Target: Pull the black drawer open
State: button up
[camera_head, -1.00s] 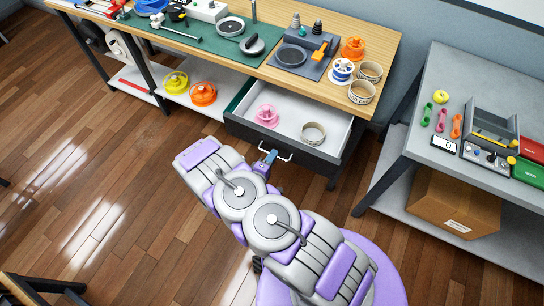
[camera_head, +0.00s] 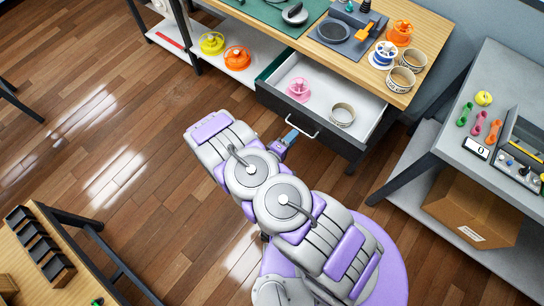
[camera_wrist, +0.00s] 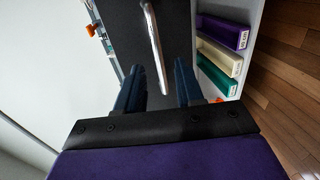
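The black drawer (camera_head: 335,155) stands pulled out from under the wooden workbench in the head view. A pink spool (camera_head: 298,90) and a tape roll (camera_head: 342,114) lie inside it. Its pale bar handle (camera_head: 302,126) is on the dark front; the handle also shows in the wrist view (camera_wrist: 155,45). My gripper (camera_head: 291,136) is just in front of the handle, close to its left part. In the wrist view my gripper (camera_wrist: 158,90) has its two dark fingers apart, with nothing held between them. The handle lies ahead of the fingertips, between their lines.
The workbench (camera_head: 433,30) carries tape rolls and spools near the drawer. Yellow and orange spools (camera_head: 237,58) sit on the lower shelf. A grey table (camera_head: 500,80) with a cardboard box (camera_head: 470,212) below stands right. Another wooden table (camera_head: 80,262) is at lower left. Wood floor is clear between.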

jog(key=p+v, duration=0.1)
jog(key=v, duration=1.2)
jog(key=shift+w+a+f, duration=0.1)
jog(key=w+a+r+m+g+y, duration=0.2)
jog(key=w+a+m+g+y, duration=0.15)
jog(key=a, duration=0.35)
jog(key=w+a+r+m+g+y, duration=0.2)
jog(key=a+g+y, duration=0.1)
jog(key=a+y, duration=0.3)
notch_tip(320, 180, up, 18)
jog(key=a+g+y, duration=0.1)
jog(key=g+y, duration=0.2)
jog(key=y, duration=0.1)
jog(key=s+d+r+m+g, duration=0.2)
jog(key=s+d+r+g, duration=0.1)
jog(key=s+d+r, duration=0.95)
jog(key=s+d+r+m+g+h, duration=0.1)
jog(key=s+d+h, duration=0.1)
jog(key=s+d, duration=0.4)
jog(key=s+d+r+m+g+h, duration=0.1)
jog(key=s+d+r+m+h, duration=0.1)
jog(key=s+d, duration=0.5)
jog(key=d, duration=0.4)
jog(key=shift+d+r, duration=0.25)
jog(key=shift+d, duration=0.05)
